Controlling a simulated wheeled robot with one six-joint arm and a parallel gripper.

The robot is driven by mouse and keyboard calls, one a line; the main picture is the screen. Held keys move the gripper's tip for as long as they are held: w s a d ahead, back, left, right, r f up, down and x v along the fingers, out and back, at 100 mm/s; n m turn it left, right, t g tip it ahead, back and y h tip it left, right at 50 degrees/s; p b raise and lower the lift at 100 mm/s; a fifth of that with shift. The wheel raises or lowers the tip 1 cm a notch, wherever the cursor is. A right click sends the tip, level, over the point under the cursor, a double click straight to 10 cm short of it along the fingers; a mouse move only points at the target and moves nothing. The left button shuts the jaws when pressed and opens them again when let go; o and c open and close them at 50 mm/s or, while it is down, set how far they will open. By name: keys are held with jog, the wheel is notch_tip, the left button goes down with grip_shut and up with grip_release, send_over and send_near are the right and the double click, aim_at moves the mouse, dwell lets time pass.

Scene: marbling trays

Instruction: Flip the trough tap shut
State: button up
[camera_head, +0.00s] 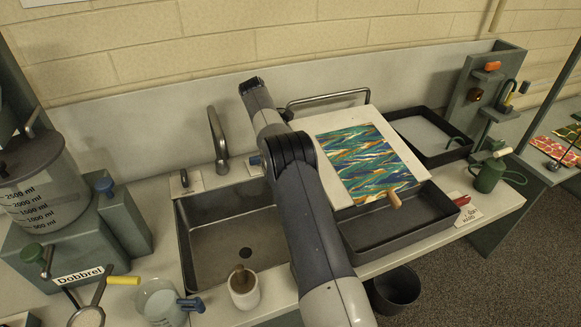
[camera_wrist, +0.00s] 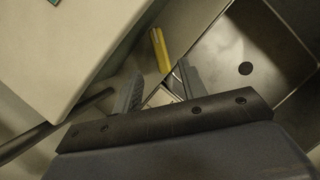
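A yellow lever-like bar (camera_wrist: 160,50) shows in the wrist view, between the sink and the white board; I take it for the tap lever, but cannot be sure. My gripper (camera_wrist: 160,88) has its two fingers apart, with the bar just beyond the fingertips and near the right one. I cannot tell whether they touch. In the head view my arm hides the bar and my fingers. The metal sink trough (camera_head: 186,246) has a curved spout (camera_head: 217,140) behind it. A small blue part (camera_head: 256,160) on a white plate shows beside my arm.
A white board (camera_head: 330,123) with a marbled print (camera_head: 367,160) leans right of my arm, close to my gripper in the wrist view (camera_wrist: 75,55). A metal rail (camera_head: 325,97) stands behind it. A dark tray (camera_head: 440,208) lies in front. The sink basin is empty.

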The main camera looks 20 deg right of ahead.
jog(key=p+x, duration=0.1)
jog(key=x, duration=0.6)
jog(key=shift+s+f, duration=0.1)
jog(key=shift+f, duration=0.1)
jog(key=shift+c, duration=0.6)
grip_shut()
